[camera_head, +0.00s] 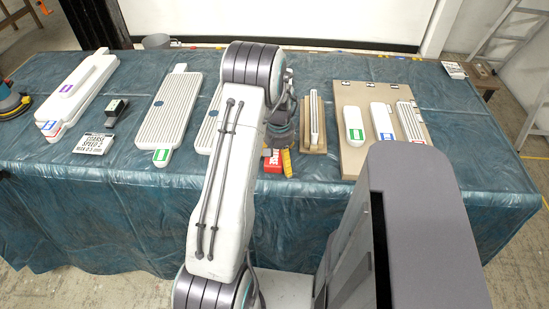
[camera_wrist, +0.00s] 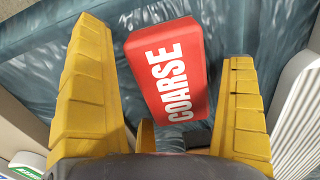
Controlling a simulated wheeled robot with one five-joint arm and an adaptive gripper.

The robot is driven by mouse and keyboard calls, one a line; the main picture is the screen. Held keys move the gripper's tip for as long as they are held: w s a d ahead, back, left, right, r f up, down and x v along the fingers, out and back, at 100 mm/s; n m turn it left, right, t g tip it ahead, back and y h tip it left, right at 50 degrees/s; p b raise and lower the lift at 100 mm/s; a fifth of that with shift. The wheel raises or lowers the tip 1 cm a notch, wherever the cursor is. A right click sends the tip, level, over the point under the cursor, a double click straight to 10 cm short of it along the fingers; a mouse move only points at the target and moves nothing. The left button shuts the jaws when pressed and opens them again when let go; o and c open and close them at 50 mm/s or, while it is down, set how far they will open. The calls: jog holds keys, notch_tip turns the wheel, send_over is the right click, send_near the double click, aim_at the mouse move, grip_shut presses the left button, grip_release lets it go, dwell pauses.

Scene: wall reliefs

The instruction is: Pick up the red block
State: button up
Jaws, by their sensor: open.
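The red block (camera_wrist: 168,75) carries the white word COARSE and lies on the blue cloth-like table cover. In the wrist view it sits between the two yellow fingers of my gripper (camera_wrist: 165,95), slightly tilted, with a gap on the right side. The left finger is close to its lower left part; I cannot tell whether they touch. In the head view the red block (camera_head: 272,161) shows beside a yellow finger, near the table's front edge. My gripper (camera_head: 279,162) is open there, and my arm hides part of it.
A wooden stand (camera_head: 313,140) holding a white strip is just right of my gripper. A wooden board (camera_head: 350,105) with several white pieces lies farther right. Ribbed white panels (camera_head: 166,115) lie to the left. The blue table cover (camera_head: 120,205) hangs over the front edge.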

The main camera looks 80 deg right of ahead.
aim_at(279, 157)
jog(key=c, duration=1.2)
jog(key=shift+r, duration=0.1)
jog(key=shift+r, duration=0.5)
jog(key=r, duration=0.3)
jog(key=shift+s+a+r, duration=0.15)
jog(key=shift+a+r, duration=0.05)
jog(key=shift+a, duration=0.15)
jog(key=s+a+r+b, duration=0.1)
jog(key=s+a+r, duration=0.2)
jog(key=a+r, duration=0.3)
jog(key=a, duration=0.4)
jog(key=shift+a+r+b, duration=0.2)
jog(key=shift+a+b, duration=0.05)
jog(key=shift+b, duration=0.1)
jog(key=shift+s, duration=0.1)
